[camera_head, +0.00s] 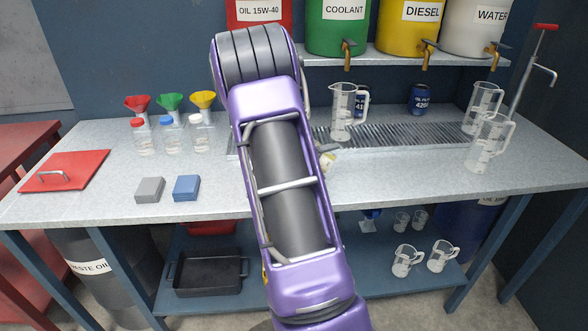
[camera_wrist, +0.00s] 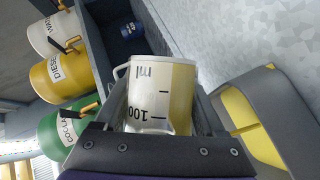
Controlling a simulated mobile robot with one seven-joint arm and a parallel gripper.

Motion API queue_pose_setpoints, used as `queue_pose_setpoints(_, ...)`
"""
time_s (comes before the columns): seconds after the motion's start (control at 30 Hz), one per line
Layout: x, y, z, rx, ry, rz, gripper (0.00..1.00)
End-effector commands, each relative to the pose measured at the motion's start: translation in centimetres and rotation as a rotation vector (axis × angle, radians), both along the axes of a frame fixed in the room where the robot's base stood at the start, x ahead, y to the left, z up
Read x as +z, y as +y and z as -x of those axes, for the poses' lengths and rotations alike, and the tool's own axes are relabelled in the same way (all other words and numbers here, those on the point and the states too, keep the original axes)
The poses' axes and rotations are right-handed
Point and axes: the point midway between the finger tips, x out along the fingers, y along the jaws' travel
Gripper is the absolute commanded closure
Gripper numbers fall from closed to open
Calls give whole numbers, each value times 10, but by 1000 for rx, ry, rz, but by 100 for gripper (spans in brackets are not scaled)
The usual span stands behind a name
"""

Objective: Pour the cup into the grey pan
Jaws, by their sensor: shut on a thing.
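My gripper (camera_wrist: 160,112) is shut on a clear measuring cup (camera_wrist: 146,100) with a scale. In the wrist view the cup is tipped well over and yellow liquid lies along its right side. A grey, round-cornered vessel, seemingly the grey pan (camera_wrist: 291,92), is close by at the right of the wrist view, with yellow inside. I cannot tell whether liquid is running between them. In the head view my purple arm hides the gripper and that vessel; only a small pale yellowish bit shows beside the arm, perhaps the cup.
Measuring jugs stand on the counter (camera_head: 400,178) at the middle (camera_head: 343,112) and right (camera_head: 489,143). Bottles, funnels, grey (camera_head: 149,190) and blue (camera_head: 186,188) blocks and a red lid (camera_head: 66,170) are at left. A black tray (camera_head: 208,274) lies below. Coloured drums (camera_head: 408,30) stand above.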

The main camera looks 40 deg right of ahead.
Motion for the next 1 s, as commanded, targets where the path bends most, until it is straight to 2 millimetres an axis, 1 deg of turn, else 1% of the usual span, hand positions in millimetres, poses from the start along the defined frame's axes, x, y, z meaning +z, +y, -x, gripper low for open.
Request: queue_pose_setpoints(1.0,6,0,0,0,82,44,100)
